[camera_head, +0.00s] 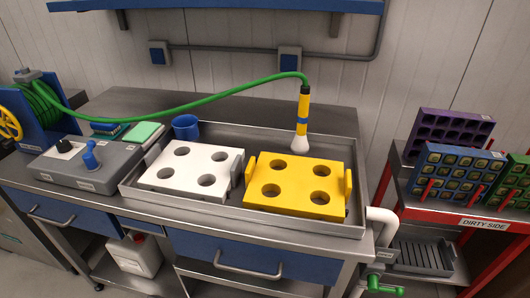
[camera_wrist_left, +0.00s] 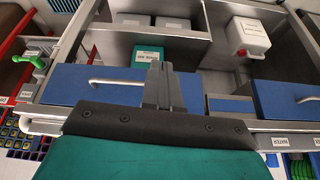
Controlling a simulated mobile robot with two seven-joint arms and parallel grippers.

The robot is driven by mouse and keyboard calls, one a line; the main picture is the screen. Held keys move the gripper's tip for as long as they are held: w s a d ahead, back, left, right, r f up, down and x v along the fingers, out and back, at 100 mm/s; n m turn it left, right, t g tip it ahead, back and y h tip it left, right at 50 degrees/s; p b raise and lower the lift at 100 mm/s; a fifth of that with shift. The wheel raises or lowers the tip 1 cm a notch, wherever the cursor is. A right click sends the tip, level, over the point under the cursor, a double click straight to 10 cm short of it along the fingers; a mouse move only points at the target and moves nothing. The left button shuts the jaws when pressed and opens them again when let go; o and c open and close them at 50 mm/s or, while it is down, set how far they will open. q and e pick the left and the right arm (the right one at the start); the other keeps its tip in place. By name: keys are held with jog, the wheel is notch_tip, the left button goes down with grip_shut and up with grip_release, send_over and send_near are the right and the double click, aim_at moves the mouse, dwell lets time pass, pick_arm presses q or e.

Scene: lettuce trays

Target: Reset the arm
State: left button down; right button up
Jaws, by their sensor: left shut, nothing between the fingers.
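My left gripper (camera_wrist_left: 160,68) shows in the left wrist view, its grey fingers together with nothing between them. It points toward the front of the metal bench, over the blue drawer (camera_wrist_left: 110,86) and the open shelf space. The view is turned over, so I cannot tell its exact distance from the bench. The dark wrist plate and teal part below it are mine. Neither of my arms shows in the head view. My right gripper is in no frame.
A metal sink tray (camera_head: 352,231) holds a white holed block (camera_head: 191,173) and a yellow one (camera_head: 296,187). A yellow sprayer (camera_head: 303,108) hangs above on a green hose. A grey control box (camera_head: 85,166) stands left. A red rack (camera_head: 400,190) with plant trays stands right.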

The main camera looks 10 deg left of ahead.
pick_arm(q)
jog(key=w+d+f+t+h, duration=0.1)
jog(key=w+d+f+t, duration=0.1)
jog(key=w+f+t, duration=0.3)
jog(key=shift+d+f+m+t, duration=0.25)
jog(key=shift+f+t, duration=0.25)
jog(key=shift+f, duration=0.5)
